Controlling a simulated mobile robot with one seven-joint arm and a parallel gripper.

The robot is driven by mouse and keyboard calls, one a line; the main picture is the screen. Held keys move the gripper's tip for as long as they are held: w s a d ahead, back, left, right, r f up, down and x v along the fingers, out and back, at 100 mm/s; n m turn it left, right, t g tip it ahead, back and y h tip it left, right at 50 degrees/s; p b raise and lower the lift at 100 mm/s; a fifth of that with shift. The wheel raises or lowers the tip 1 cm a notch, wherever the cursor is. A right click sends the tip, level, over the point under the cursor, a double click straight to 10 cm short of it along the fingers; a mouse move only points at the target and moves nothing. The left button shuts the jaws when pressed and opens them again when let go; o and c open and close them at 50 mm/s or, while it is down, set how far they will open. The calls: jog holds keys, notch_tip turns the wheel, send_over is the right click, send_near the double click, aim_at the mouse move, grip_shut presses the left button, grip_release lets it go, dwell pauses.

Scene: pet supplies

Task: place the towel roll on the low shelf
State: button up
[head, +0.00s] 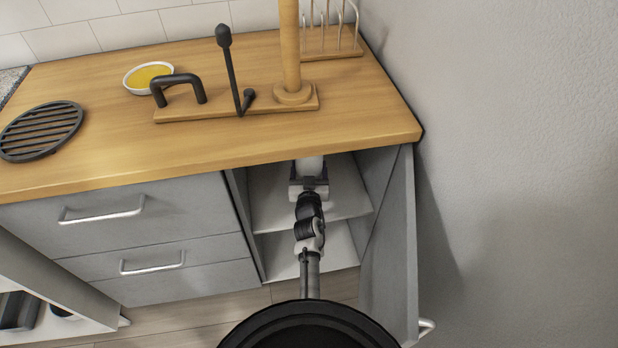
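My arm reaches into the open cabinet under the wooden counter. My gripper (309,181) is inside it, above the upper of two pale shelf boards (345,203). A white rounded thing (311,166), which looks like the towel roll, shows just beyond the gripper, between or against its fingers. The counter edge hides its top, and the gripper hides its lower part. I cannot tell whether the fingers are closed on it or whether it touches the board. The lower board (342,246) shows bare where my arm does not cover it.
The cabinet door (392,255) stands open on the right, close to my arm. Closed drawers (140,225) are on the left. The counter (200,140) holds a black trivet (42,130), a yellow-filled bowl (147,76), a wooden stand with black hooks (235,106) and a wire rack (330,38).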

jog(key=shift+f+b, duration=0.5)
jog(key=shift+f, duration=0.5)
jog(key=shift+f, duration=0.15)
jog(key=o, duration=1.1)
